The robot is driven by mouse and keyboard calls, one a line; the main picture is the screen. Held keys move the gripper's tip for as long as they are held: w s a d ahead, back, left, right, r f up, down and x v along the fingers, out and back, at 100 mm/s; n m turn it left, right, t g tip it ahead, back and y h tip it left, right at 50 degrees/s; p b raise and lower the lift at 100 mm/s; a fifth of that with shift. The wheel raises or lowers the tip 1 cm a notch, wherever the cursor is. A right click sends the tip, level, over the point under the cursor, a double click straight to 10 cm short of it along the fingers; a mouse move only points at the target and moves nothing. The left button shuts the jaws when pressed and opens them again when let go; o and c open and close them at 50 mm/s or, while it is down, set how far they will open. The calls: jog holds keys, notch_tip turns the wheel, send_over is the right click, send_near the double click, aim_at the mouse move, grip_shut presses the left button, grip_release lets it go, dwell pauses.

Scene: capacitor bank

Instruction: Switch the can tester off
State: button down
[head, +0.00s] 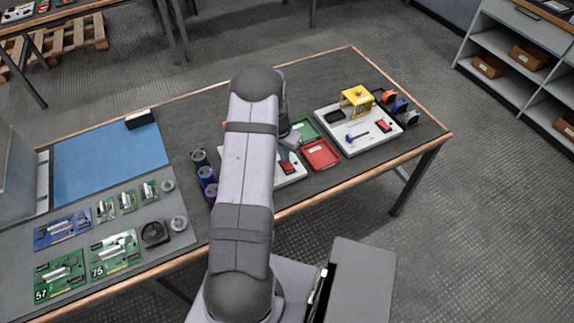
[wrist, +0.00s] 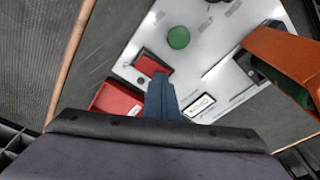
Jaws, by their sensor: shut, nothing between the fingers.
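A white panel with a red rocker switch, apparently the can tester, lies under my arm in the head view (head: 293,178); the arm hides much of it. In the wrist view the panel (wrist: 130,60) shows its red rocker (wrist: 151,64) in a dark frame, a round green button (wrist: 179,38), a small framed window (wrist: 200,105) and an orange part (wrist: 285,55). My gripper (wrist: 158,80) is shut and empty, its blue-grey fingertips just beside the rocker. I cannot tell whether they touch it, or which way the rocker is tipped.
A red tray (head: 320,155) and a green tray (head: 306,130) lie right of the panel. Beyond them is a second white panel (head: 350,146) with a yellow guard (head: 357,100) and another red switch (head: 383,126). Dark cans (head: 207,176) stand left of my arm. Circuit boards (head: 115,255) lie farther left.

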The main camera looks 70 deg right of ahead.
jog(key=shift+a, duration=0.15)
notch_tip(320, 180, up, 7)
jog(key=p, duration=0.4)
jog(key=shift+f, duration=0.15)
dwell(0.3)
dwell(0.4)
